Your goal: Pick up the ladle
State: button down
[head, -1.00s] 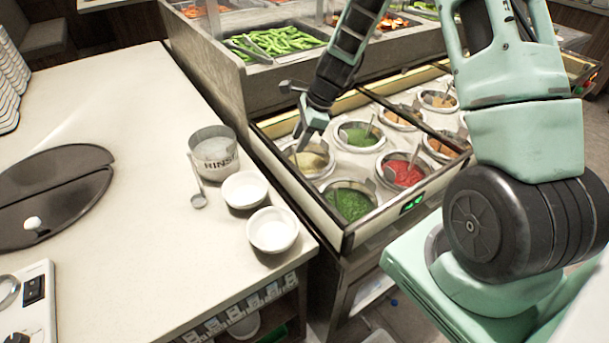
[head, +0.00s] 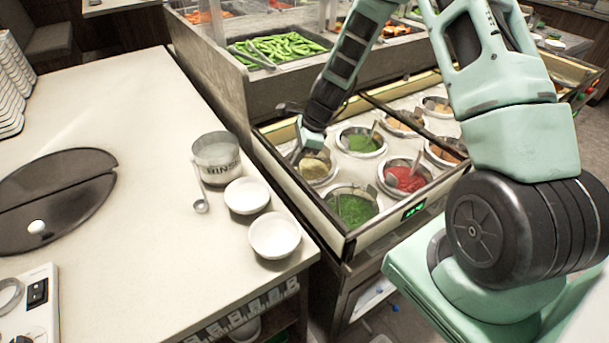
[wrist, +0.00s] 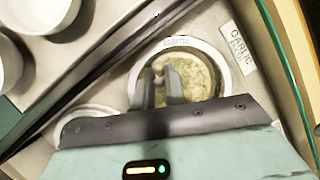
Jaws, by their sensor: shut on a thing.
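My gripper (head: 311,148) is at the front-left well of the sauce station, labelled garlic. In the wrist view its two fingers (wrist: 160,87) reach over the near-left part of the garlic well (wrist: 222,75), which holds a pale yellow-green sauce. The fingers are close together, shut on the slim grey ladle (wrist: 158,68), of which only a small part shows between them. The ladle's bowl is hidden by the fingers and sauce. In the head view the garlic well (head: 316,168) shows just below the gripper.
Green (head: 352,208) and red (head: 405,179) sauce wells sit nearby, with a dark frame bar (head: 408,124) crossing above. On the counter are a rinse container (head: 217,158), a small spoon (head: 201,206) and two white bowls (head: 247,195) (head: 274,236).

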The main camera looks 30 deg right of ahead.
jog(key=shift+r, duration=0.1)
notch_tip(320, 180, up, 10)
jog(key=shift+f, duration=0.1)
dwell(0.3)
dwell(0.4)
jog(key=shift+f+b, duration=3.2)
jog(key=shift+f, duration=1.6)
jog(key=shift+r+p, duration=0.1)
jog(key=shift+p, duration=0.2)
notch_tip(320, 180, up, 10)
jog(key=p, duration=0.9)
jog(key=shift+r+p, duration=0.1)
jog(key=shift+p, duration=0.2)
